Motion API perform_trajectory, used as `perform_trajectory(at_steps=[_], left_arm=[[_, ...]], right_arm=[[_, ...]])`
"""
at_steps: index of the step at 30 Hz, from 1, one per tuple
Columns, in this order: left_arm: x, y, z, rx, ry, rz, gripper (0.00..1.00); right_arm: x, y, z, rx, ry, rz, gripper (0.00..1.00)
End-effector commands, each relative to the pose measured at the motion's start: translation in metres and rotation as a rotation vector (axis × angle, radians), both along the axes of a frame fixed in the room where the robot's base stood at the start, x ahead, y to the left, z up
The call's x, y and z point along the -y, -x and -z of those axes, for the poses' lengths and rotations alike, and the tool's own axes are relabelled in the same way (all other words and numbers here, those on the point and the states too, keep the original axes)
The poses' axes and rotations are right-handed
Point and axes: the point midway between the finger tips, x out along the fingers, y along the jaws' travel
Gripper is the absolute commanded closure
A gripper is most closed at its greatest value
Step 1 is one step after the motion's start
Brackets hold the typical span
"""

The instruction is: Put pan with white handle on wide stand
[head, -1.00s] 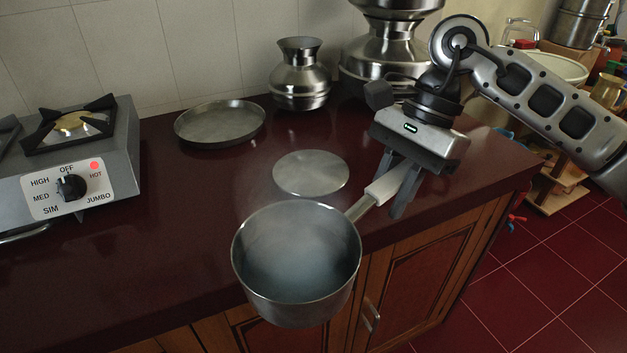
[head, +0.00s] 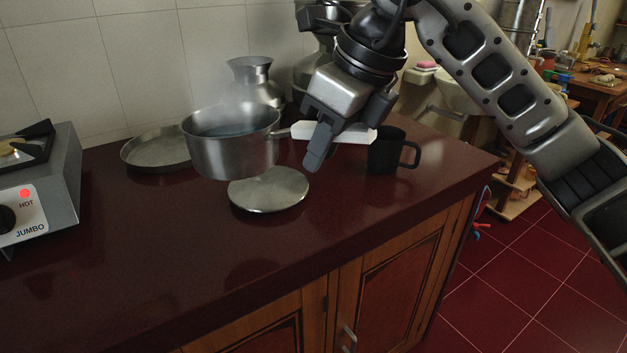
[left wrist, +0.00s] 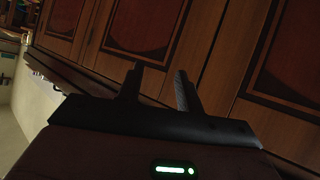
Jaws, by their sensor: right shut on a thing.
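The metal pan (head: 228,155) with its white handle (head: 352,135) is held up in the head view, roughly level, with steam over its rim. My right gripper (head: 330,137) is shut on the white handle. A low round metal disc (head: 268,192), which looks like the wide stand, lies on the counter below and slightly right of the pan. The pan is apart from it and hides part of its far edge. My left gripper (left wrist: 158,76) shows only in the left wrist view, with its fingers apart and nothing between them.
A shallow round metal tray (head: 150,150) lies behind the pan to the left. A metal vessel (head: 253,80) stands behind it and a black mug (head: 384,152) to the right. The stove (head: 60,185) is at the left. The front of the dark red counter (head: 150,255) is clear.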

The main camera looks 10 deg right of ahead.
Motion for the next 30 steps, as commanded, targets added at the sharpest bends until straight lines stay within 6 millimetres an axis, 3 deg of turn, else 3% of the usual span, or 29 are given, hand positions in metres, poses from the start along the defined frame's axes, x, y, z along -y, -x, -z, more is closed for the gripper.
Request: perform_trajectory(at_steps=[6,13,26,30], left_arm=[[0.000,0.000,-0.004,-0.003,0.003,-0.002,0.64],[0.000,0.001,-0.001,-0.010,0.002,-0.003,0.64],[0.000,0.000,-0.002,-0.009,0.001,-0.003,0.64],[0.000,0.000,-0.003,-0.009,0.001,-0.003,0.64]], right_arm=[[0.021,-0.045,0.018,0.003,-0.007,0.004,1.00],[0.036,-0.077,0.054,0.004,-0.006,0.000,1.00],[0.047,-0.099,0.083,0.007,-0.006,-0.002,1.00],[0.047,-0.100,0.103,0.005,-0.006,-0.004,1.00]])
